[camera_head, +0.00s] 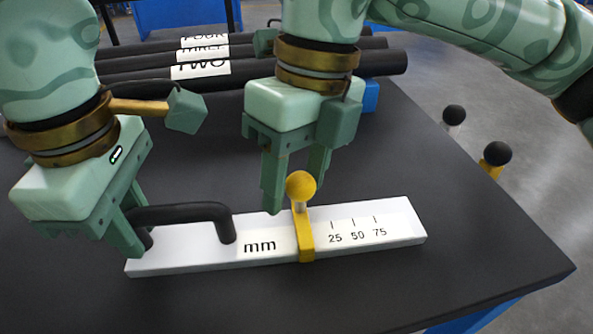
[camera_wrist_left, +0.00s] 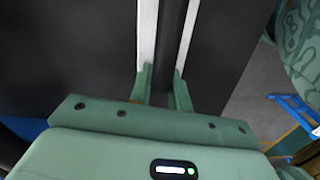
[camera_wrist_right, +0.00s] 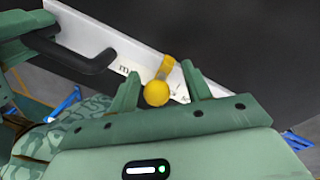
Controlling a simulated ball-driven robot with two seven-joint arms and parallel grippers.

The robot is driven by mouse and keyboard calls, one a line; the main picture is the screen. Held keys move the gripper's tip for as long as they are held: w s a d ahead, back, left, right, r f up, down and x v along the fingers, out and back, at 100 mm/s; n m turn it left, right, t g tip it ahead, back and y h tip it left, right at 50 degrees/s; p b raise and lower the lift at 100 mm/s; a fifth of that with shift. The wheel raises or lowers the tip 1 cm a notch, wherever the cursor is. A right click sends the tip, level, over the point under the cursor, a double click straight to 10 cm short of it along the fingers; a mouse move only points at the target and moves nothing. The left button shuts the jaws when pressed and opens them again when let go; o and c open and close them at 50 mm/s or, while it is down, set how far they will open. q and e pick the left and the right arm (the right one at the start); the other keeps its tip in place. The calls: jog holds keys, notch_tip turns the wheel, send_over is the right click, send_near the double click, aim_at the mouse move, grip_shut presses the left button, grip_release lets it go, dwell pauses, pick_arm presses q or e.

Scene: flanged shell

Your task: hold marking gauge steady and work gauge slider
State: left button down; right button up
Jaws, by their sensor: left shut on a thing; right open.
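The marking gauge (camera_head: 200,254) is a white bar lying on the dark table, marked "mm" and 25, 50, 75. A black handle (camera_head: 185,212) stands on its left part. The yellow gauge slider (camera_head: 305,235) with a round yellow knob (camera_head: 301,185) sits around the bar between "mm" and the 25 mark. My left gripper (camera_head: 138,245) is shut on the black handle at its left end; the handle runs between its fingers in the left wrist view (camera_wrist_left: 168,85). My right gripper (camera_head: 292,195) is open, just behind and left of the knob; the knob shows between its fingers in the right wrist view (camera_wrist_right: 156,93).
Several black rods (camera_head: 240,62) with white labels such as "TWO" lie at the back of the table (camera_head: 450,215). Two black-knobbed posts (camera_head: 496,154) stand beyond the right edge. The table to the right of the gauge is clear.

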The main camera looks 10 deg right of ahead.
grip_shut()
jog(key=shift+w+d, duration=0.1)
jog(key=shift+d, duration=2.45)
grip_release()
notch_tip(320, 180, up, 12)
jog(key=w+d, duration=0.1)
jog(key=shift+d, duration=0.4)
jog(key=shift+w, duration=0.1)
